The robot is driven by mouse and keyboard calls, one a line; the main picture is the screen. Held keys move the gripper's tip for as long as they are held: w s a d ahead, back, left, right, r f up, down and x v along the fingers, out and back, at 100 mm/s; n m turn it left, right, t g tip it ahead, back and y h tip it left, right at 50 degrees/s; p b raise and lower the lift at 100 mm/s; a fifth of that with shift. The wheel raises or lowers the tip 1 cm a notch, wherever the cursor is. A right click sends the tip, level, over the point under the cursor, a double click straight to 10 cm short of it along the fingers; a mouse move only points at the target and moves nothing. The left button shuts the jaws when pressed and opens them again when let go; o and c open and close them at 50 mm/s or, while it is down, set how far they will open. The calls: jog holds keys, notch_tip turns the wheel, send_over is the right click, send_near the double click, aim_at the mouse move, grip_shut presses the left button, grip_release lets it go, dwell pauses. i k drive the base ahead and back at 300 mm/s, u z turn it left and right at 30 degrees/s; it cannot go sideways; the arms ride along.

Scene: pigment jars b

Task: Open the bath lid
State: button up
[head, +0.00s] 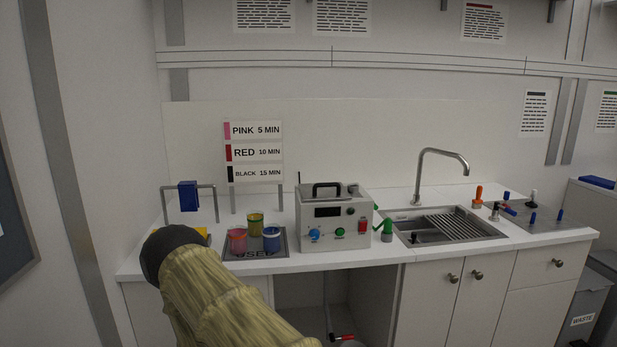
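The bath (320,245) is a pale box on the counter, with a dark display, a blue knob, a green knob and a red switch on its front. Its grey lid (352,196) lies on top and looks closed. A black handle (327,185) stands up from the lid. My arm, in a tan sleeve with a dark rounded part, fills the lower left of the head view, left of the bath and apart from it. My gripper is not in view.
Pink, yellow and blue jars (271,240) stand on a dark mat (282,253) left of the bath. A green-topped bottle (387,231) is close on its right, then the sink (445,226) and tap (421,172). A blue cloth (188,196) hangs on a rail at left.

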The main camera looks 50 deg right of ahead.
aim_at(333, 191)
jog(key=z, duration=0.35)
jog(key=i, duration=0.7)
jog(key=z, duration=1.1)
jog(key=i, duration=0.4)
jog(key=z, duration=0.45)
